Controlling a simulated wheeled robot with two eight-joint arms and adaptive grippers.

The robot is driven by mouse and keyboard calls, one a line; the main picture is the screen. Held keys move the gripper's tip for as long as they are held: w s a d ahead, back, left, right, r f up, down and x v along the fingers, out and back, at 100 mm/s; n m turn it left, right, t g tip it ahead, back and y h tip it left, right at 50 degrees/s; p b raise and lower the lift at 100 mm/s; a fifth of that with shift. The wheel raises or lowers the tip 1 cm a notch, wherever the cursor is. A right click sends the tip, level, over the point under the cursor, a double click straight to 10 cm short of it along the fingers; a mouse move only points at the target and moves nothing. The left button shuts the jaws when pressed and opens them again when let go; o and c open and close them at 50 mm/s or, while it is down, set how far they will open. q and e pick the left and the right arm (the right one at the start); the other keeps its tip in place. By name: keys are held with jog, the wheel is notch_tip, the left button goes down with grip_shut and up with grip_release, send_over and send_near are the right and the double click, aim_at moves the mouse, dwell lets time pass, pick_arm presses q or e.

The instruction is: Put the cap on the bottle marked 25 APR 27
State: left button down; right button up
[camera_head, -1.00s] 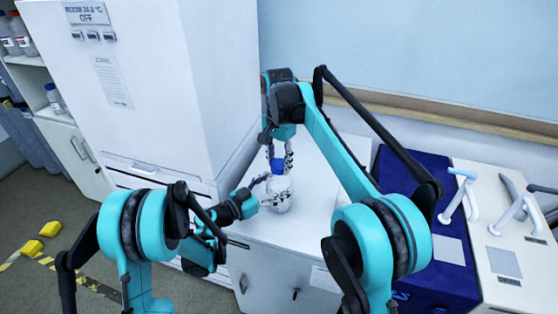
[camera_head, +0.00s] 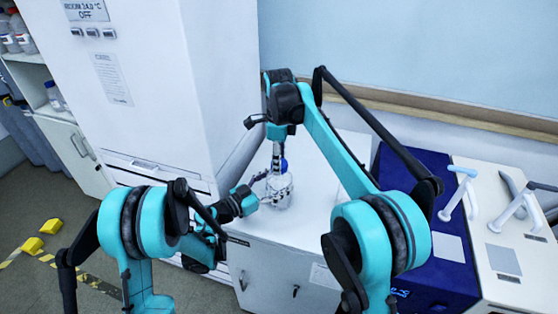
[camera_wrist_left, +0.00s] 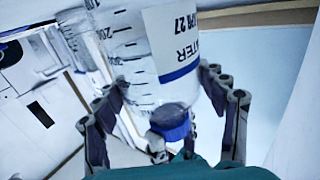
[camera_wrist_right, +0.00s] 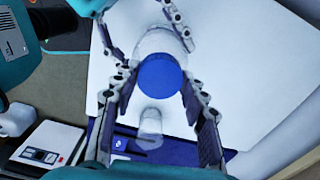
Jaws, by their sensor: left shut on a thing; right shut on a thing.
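The clear bottle (camera_head: 279,190) stands upright on the white counter in the head view. Its label, with "APR 27" readable, shows in the left wrist view (camera_wrist_left: 178,38); the rest of the date is cut off. My left gripper (camera_head: 267,193) is shut on the bottle's side. The blue cap (camera_head: 284,164) is at the top of the bottle and shows below the label in the left wrist view (camera_wrist_left: 171,122). My right gripper (camera_wrist_right: 159,78) is shut on the cap from above. The cap (camera_wrist_right: 160,73) covers the mouth, so I cannot tell whether it is seated.
The white counter (camera_head: 315,190) is mostly clear around the bottle. A tall white cabinet (camera_head: 150,80) stands to the left. A dark blue unit (camera_head: 425,205) and a white instrument (camera_head: 505,250) stand to the right. The wall is close behind.

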jog(key=m, duration=0.4)
jog(key=shift+m, duration=0.4)
jog(key=m, duration=0.6)
jog(key=o, duration=1)
jog(key=shift+c, duration=0.2)
jog(key=shift+r, duration=2.25)
jog(key=shift+c, duration=0.4)
